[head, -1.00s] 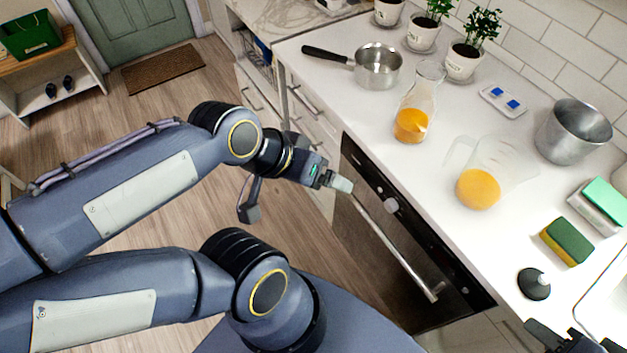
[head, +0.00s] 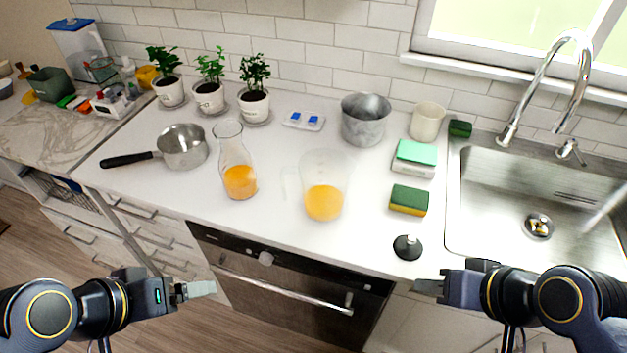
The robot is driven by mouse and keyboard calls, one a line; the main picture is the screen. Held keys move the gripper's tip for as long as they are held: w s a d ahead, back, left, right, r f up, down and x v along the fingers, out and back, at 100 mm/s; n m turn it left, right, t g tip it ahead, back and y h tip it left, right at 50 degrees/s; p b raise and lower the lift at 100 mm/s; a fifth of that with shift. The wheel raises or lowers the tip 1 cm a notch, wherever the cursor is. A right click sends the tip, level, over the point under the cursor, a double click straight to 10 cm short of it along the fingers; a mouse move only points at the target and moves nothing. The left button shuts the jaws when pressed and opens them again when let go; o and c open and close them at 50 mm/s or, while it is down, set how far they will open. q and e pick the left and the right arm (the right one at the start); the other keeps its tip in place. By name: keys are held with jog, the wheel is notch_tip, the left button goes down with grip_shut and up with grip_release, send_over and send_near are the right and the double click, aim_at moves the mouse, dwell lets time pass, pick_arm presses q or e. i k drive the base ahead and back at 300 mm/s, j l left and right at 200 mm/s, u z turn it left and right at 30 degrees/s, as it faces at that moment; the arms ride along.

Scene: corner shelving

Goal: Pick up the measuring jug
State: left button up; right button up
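The measuring jug (head: 325,184) stands upright on the white counter. It is clear, with orange liquid in its lower part and a handle on its left side. My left gripper (head: 207,288) is in front of the counter, at lower left, well away from the jug. My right gripper (head: 428,287) is near the counter's front edge, to the right of and nearer than the jug, and apart from it. Nothing shows held in either gripper. The gap between the fingers cannot be made out on either one.
A glass carafe (head: 238,165) with orange liquid stands left of the jug. A saucepan (head: 183,147), potted plants (head: 254,104) and a metal pot (head: 365,122) are around it. A sponge (head: 409,200) and black stopper (head: 407,247) lie right, before the sink (head: 480,215). Counter in front of the jug is clear.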

aim_at(325, 174)
jog(key=j+z, duration=0.2)
jog(key=j, duration=0.35)
jog(key=j+z, duration=0.15)
jog(key=j, duration=0.35)
jog(key=k+j+z, duration=0.2)
jog(key=j, duration=0.35)
jog(key=j+z, duration=0.2)
jog(key=j, duration=0.35)
